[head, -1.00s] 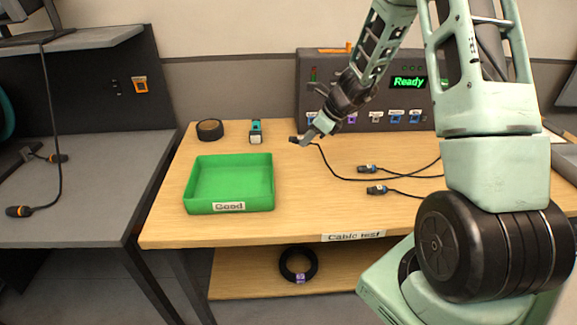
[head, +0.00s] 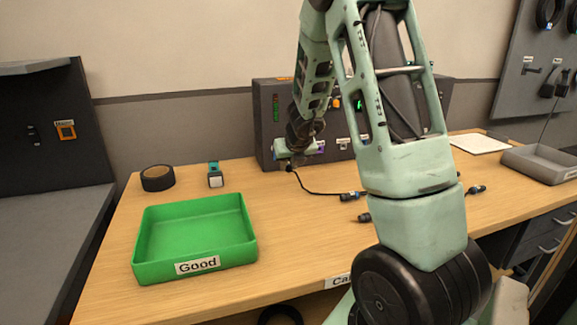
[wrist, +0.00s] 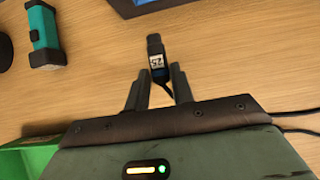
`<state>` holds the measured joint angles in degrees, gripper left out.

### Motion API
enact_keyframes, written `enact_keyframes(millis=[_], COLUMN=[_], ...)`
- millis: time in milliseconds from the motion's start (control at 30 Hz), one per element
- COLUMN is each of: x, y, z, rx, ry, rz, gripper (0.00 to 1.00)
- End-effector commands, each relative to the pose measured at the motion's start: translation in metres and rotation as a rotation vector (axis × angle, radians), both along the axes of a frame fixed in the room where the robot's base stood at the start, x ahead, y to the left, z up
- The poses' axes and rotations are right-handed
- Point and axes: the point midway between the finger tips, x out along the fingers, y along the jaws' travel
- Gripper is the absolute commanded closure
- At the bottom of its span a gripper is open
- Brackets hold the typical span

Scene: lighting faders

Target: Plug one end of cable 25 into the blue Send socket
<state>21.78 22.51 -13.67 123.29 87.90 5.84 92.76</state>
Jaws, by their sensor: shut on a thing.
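My gripper (head: 286,160) is low over the table in front of the dark tester box (head: 264,138). In the wrist view its fingers (wrist: 159,88) are shut on a black cable plug (wrist: 155,44) with a label that reads 25. The plug's nose points away from my gripper, towards the box's edge (wrist: 135,6), and is apart from it. The cable (head: 317,192) trails to the right across the table. My arm covers much of the box's front. A grey socket tag (head: 343,143) shows; I cannot make out the blue Send socket.
Other plugs (head: 364,217) lie right of my gripper. A grey tray (head: 545,162) is at far right.

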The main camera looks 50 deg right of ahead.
Motion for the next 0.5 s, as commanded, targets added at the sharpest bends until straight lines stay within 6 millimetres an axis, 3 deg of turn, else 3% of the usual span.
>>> enact_keyframes(millis=[500], x=[0.036], y=[-0.021], z=[0.002], rx=[0.001], ry=[0.001], rz=[0.001], gripper=[1.00])
